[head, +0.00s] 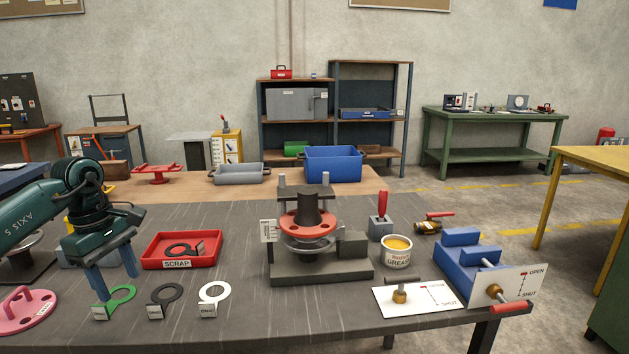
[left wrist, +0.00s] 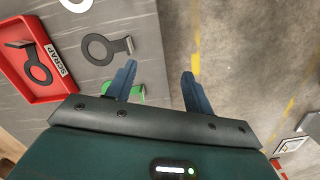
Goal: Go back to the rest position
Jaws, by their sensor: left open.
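My left gripper (head: 112,287) is open, its two blue fingers pointing down over the front left of the grey table. The fingers also show apart in the left wrist view (left wrist: 160,78), with nothing seen held between them. A green ring with a tag (head: 122,296) lies on the table by the fingertips; it is partly hidden behind a finger in the left wrist view (left wrist: 138,92). A fixture (head: 320,272) at the table's middle holds a spool with a red flange (head: 308,227) and dark hub. My right gripper is not in view.
A black ring (head: 165,298) and a white ring (head: 214,297) lie right of the green one. Behind them is a red scrap tray (head: 180,264) with a ring inside. A pink flange (head: 27,310), grease tub (head: 397,252) and blue clamp block (head: 465,262) also stand on the table.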

